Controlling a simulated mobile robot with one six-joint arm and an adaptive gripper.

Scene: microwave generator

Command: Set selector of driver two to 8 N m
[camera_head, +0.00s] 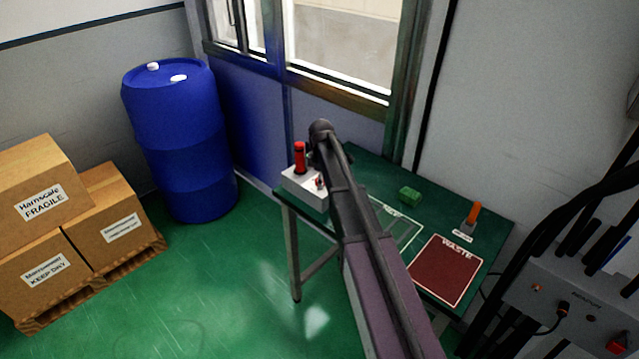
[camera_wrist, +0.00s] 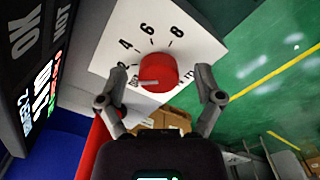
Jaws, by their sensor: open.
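In the wrist view a red round selector knob (camera_wrist: 165,66) sits on a white dial plate (camera_wrist: 105,58) marked 2, 4, 6 and 8. Its pale pointer is turned to the left, at the low end of the scale below 2, away from 8. My gripper (camera_wrist: 160,73) is open, with one finger on each side of the knob; contact cannot be told. In the head view a white box (camera_head: 303,194) with a red upright driver (camera_head: 300,158) stands at the table's left end, partly behind my arm. My gripper is hidden there. No driver number is readable.
A dark display panel (camera_wrist: 38,70) stands left of the dial. A blue barrel (camera_head: 182,140) and boxes (camera_head: 75,230) stand left of the table.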

